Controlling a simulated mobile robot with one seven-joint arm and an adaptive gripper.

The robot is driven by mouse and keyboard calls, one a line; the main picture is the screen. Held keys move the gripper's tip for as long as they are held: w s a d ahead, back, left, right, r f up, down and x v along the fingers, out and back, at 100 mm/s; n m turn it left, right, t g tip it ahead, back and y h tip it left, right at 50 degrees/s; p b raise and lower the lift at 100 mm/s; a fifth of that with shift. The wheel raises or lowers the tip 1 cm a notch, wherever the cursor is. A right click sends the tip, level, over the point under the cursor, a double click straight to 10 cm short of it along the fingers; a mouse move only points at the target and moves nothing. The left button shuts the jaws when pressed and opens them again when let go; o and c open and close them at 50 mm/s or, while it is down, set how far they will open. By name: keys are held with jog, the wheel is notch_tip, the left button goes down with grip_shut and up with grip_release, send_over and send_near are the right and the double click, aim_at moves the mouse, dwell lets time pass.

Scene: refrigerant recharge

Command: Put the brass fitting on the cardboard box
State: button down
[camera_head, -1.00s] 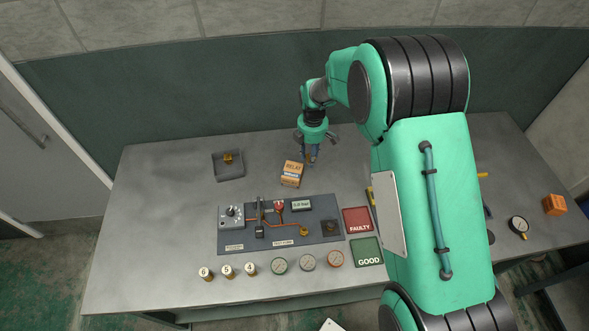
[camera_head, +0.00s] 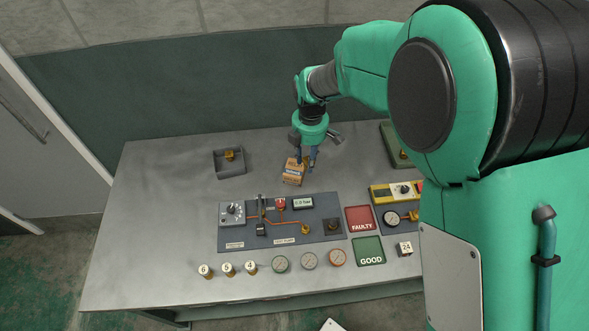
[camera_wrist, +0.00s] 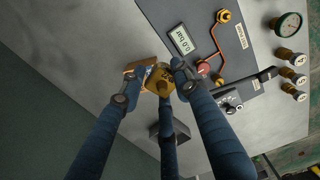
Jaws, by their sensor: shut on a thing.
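The small orange-brown cardboard box (camera_head: 292,175) stands on the bench below my gripper (camera_head: 306,158). My gripper is pointing down with its fingers over the box's upper right edge. In the wrist view, my gripper (camera_wrist: 157,88) is shut on the brass fitting (camera_wrist: 160,79), a yellow-brown piece with dark marks. The cardboard box (camera_wrist: 134,67) shows right behind the fitting there, partly hidden by a finger. I cannot tell whether the fitting touches the box. In the head view the fitting is mostly hidden by the fingers.
A grey tray (camera_head: 221,169) at the left holds a brass piece (camera_head: 229,155). A dark test panel (camera_head: 262,240) lies in front of the box. Red (camera_head: 358,212) and green (camera_head: 368,256) mats lie to its right. Several brass cylinders and gauges line the front.

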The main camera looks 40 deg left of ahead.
jog(key=s+d+b, duration=0.1)
jog(key=s+d, duration=0.3)
jog(key=s, duration=0.3)
jog(key=shift+n, duration=0.4)
jog(key=shift+d+f, duration=0.2)
jog(key=shift+f, duration=2.55)
jog(key=shift+w+a, duration=0.1)
jog(key=b, duration=0.1)
send_over(294, 167)
jog(key=shift+f, duration=0.8)
jog(key=shift+f, duration=1.7)
jog(key=shift+f, duration=0.15)
